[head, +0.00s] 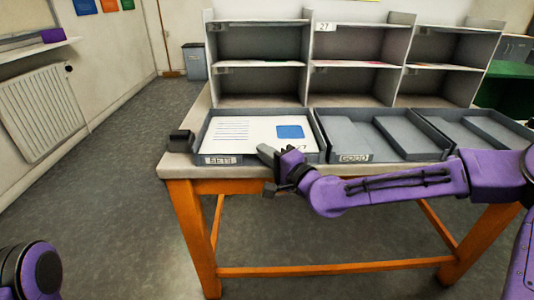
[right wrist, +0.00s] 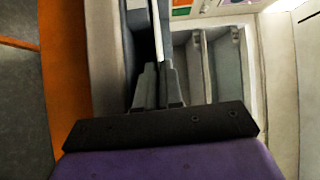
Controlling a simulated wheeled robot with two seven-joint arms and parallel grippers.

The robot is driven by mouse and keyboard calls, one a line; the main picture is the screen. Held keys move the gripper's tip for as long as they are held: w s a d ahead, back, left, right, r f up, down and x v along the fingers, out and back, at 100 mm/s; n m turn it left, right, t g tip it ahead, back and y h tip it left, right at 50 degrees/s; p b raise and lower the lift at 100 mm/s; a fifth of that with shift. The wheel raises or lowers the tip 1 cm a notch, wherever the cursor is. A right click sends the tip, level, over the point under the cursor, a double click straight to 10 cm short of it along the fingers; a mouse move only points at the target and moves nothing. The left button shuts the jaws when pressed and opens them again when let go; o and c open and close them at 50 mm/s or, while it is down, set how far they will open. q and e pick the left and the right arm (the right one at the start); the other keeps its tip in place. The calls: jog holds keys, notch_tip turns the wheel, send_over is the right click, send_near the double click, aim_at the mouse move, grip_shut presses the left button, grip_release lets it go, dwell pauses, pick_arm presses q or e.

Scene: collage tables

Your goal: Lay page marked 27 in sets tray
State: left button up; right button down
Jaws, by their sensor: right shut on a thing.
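A white page (head: 255,132) with grey text lines and a blue block lies in or just over the leftmost grey tray (head: 204,130). A mark at its near right corner is too small to read. The tray's front label is blurred. My right gripper (head: 265,151) is at the page's near edge, over the tray's front wall, shut on the page. In the right wrist view, the closed fingers (right wrist: 156,80) point at a thin white edge, the page (right wrist: 158,35) seen edge-on. My left gripper is out of view.
Two more grey trays, a middle one (head: 354,142) and a right one (head: 481,131), stand beside it on the table. A grey shelf unit (head: 310,80) stands behind, with one compartment labelled 27 (head: 323,27). A small dark block (head: 181,140) sits at the table's left edge.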

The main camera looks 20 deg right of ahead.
jog(key=c, duration=1.2)
grip_release()
jog(key=p+v, duration=0.4)
jog(key=v, duration=0.6)
jog(key=shift+s, duration=0.25)
jog(key=shift+d, duration=0.1)
